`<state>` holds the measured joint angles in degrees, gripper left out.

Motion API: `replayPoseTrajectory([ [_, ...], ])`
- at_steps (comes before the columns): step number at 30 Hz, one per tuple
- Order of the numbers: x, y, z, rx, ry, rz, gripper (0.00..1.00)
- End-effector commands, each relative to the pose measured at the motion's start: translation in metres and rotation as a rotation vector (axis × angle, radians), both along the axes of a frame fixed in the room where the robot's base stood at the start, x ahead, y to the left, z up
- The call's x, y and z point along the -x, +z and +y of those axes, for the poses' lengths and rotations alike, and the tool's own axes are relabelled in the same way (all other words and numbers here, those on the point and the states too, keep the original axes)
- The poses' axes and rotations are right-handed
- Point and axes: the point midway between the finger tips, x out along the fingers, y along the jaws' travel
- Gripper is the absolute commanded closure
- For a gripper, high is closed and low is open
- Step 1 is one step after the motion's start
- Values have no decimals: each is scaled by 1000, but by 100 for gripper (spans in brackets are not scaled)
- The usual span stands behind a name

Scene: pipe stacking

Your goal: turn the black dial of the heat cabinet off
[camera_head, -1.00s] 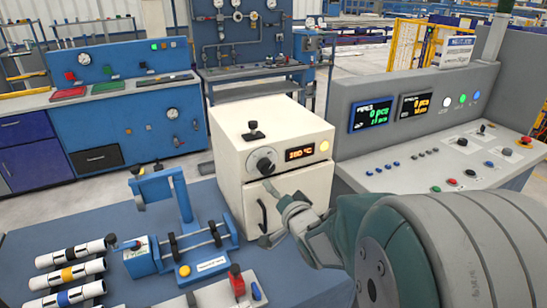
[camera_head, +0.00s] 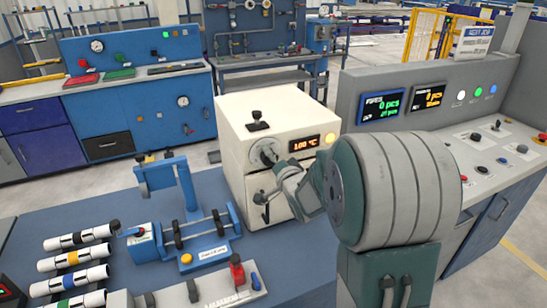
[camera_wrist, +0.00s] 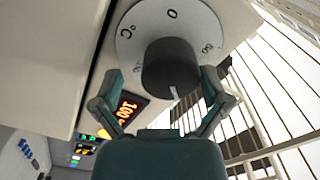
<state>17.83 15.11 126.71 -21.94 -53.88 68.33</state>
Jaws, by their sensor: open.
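The heat cabinet (camera_head: 238,160) is a cream box with a lit display (camera_head: 304,142) reading 100 °C. Its black dial (camera_head: 264,155) sits on a pale round plate left of the display. In the wrist view the dial (camera_wrist: 168,66) fills the upper middle, with an "O" at the plate's top. Its white pointer mark is at the picture's lower side, away from the "O". My gripper (camera_wrist: 163,76) is open, one finger on each side of the dial; I cannot tell whether they touch it. In the head view my gripper (camera_head: 280,172) partly covers the dial's right side.
A black door handle (camera_head: 263,206) is below the dial, and a black knob (camera_head: 257,118) stands on the cabinet's top. A blue fixture (camera_head: 190,205) and several banded pipes (camera_head: 75,258) lie to the left. A grey control console (camera_head: 400,112) stands right.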

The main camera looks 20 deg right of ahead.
Motion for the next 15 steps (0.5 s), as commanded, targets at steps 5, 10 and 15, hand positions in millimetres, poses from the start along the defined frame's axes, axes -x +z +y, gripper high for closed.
replayPoseTrajectory([
  [5,-3,1,3,3,1,0,5],
  [10,-2,0,0,-1,1,-1,32],
  [15,-2,0,-3,-3,0,-1,87],
])
